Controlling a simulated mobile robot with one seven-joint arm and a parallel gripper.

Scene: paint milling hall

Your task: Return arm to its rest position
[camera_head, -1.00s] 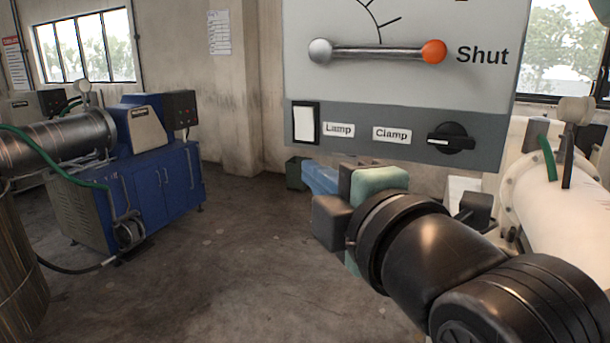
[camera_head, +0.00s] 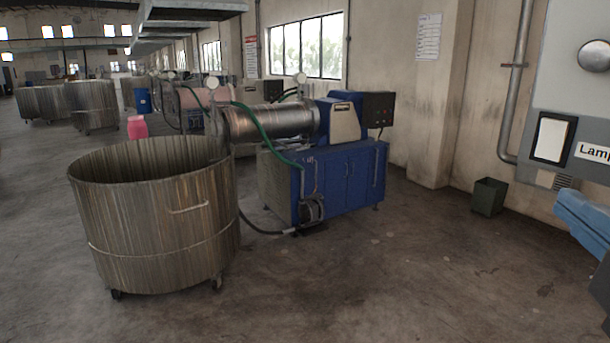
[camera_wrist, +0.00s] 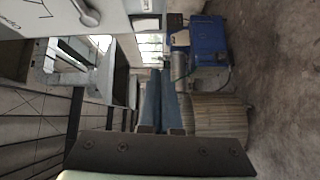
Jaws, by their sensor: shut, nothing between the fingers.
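My gripper (camera_wrist: 160,78) shows in the wrist view as two blue fingers lying side by side, shut, with nothing between them. In the head view part of my gripper (camera_head: 568,205) juts in at the right edge, in front of the grey control panel (camera_head: 538,95), and the rest of my arm is out of frame. The panel, with its white lamp plate (camera_head: 551,139) and a round lever end, is cut off by the right edge. It also shows sideways at the top left of the wrist view (camera_wrist: 45,12).
A large ribbed metal vat (camera_head: 160,225) on castors stands at left. Behind it is a blue mill cabinet (camera_head: 340,180) with a metal cylinder (camera_head: 270,122) and green hose. A dark green bin (camera_head: 489,197) stands by the wall. The concrete floor between is clear.

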